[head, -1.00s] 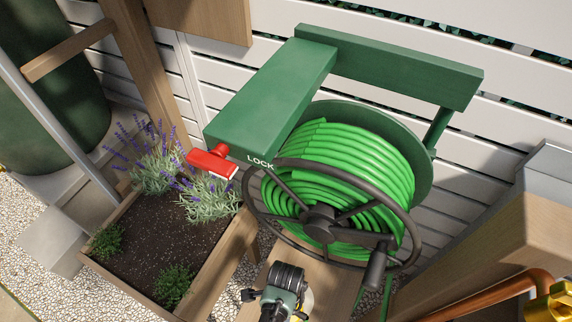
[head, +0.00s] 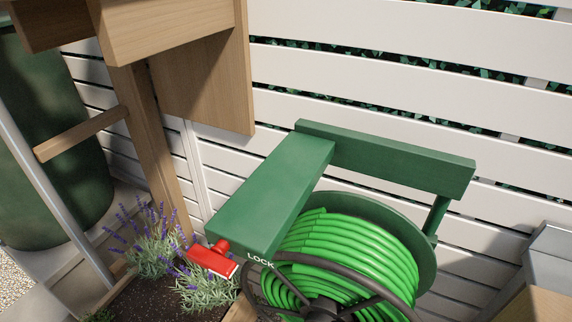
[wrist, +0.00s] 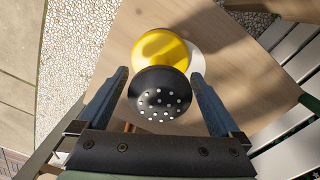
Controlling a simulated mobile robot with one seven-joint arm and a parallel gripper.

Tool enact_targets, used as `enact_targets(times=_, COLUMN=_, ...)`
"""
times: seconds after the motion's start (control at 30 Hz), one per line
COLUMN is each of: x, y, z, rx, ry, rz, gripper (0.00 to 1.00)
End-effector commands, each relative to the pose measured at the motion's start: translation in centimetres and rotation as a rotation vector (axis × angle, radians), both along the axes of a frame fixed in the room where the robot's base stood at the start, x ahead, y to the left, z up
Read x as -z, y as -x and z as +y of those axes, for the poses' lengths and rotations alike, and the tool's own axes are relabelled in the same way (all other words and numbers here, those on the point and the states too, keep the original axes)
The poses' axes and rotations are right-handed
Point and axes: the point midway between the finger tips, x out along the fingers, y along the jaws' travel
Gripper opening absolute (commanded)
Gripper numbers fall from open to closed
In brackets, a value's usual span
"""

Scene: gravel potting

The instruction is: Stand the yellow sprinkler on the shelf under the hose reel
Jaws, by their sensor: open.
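The yellow sprinkler (wrist: 163,45) shows in the wrist view, with its black perforated head (wrist: 160,95) facing the camera. It appears upright over a wooden board (wrist: 120,45); its base is hidden, so contact is unclear. My gripper (wrist: 160,74) is open, one finger on each side of the sprinkler, with gaps showing beside the black head. The green hose reel (head: 350,255) is at the lower right of the head view, its lower part cut off. My gripper, the sprinkler and the shelf under the reel are outside the head view.
Lavender (head: 150,245) grows at lower left. A white slatted fence (head: 380,100) stands behind. Gravel (wrist: 80,30) lies beyond the board, and a white round piece (wrist: 197,62) sits behind the sprinkler.

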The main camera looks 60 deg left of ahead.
Motion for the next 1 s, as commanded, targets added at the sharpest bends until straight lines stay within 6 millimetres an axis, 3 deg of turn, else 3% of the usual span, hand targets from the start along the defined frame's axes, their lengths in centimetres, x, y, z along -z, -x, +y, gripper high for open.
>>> enact_targets(times=0.03, x=-1.5, y=0.0, z=0.0, rx=0.0, ry=-0.002, rz=-0.002, gripper=1.0)
enact_targets(times=0.2, x=-5.4, y=0.0, z=0.0, rx=0.001, ry=-0.002, rz=-0.002, gripper=1.0)
enact_targets(times=0.4, x=-8.9, y=-0.1, z=0.0, rx=0.001, ry=-0.002, rz=-0.002, gripper=1.0)
enact_targets(times=0.6, x=-10.4, y=0.0, z=0.0, rx=0.0, ry=0.0, rz=0.0, gripper=1.0)
enact_targets(times=1.0, x=-10.5, y=0.0, z=0.0, rx=0.0, ry=0.0, rz=0.0, gripper=1.0)
